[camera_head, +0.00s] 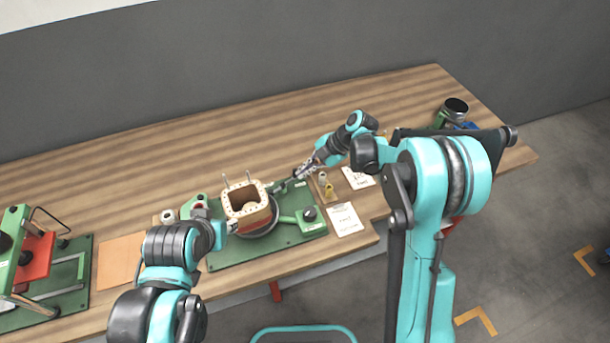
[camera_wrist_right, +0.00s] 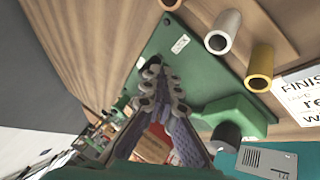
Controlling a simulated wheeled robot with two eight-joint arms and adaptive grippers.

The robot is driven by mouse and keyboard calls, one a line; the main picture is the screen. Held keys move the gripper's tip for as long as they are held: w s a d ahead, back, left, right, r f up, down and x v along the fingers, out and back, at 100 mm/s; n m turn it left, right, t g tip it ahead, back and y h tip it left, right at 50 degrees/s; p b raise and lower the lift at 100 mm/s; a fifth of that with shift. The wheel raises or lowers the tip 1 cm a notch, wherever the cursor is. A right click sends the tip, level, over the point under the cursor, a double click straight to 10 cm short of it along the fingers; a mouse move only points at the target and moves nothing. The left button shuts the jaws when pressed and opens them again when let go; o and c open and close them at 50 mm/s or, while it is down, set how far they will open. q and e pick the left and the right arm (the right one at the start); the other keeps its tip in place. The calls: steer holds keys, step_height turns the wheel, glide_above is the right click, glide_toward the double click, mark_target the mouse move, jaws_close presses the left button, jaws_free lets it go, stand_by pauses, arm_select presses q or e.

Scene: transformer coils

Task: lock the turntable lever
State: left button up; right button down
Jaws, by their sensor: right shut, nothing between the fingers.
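The turntable fixture has a green base plate (camera_head: 225,259) in the head view. A tan, open-topped coil body (camera_head: 246,203) stands on its round turntable. A green block with a black knob (camera_head: 309,213) is at the plate's right; its dark knob (camera_wrist_right: 225,138) also shows in the right wrist view. My right gripper (camera_head: 300,172) is shut and empty at the plate's back right corner. In the wrist view its fingertips (camera_wrist_right: 154,70) lie over the green plate (camera_wrist_right: 205,75), near a small dark part, perhaps the lever; contact is unclear. My left gripper (camera_head: 232,226) is beside the coil body, its fingers unclear.
Silver and brass cylinders (camera_wrist_right: 222,32) (camera_wrist_right: 260,68) stand on a wooden board right of the plate. Paper cards (camera_head: 345,219) lie on the table. A red and green press (camera_head: 35,262) stands at far left. The back of the wooden table (camera_head: 150,145) is clear.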

steer(key=shift+w+a, duration=0.15)
steer(key=shift+w, duration=0.35)
arm_select(q)
steer(key=shift+d+f, duration=0.1)
steer(key=shift+f, duration=0.05)
stand_by(0.4)
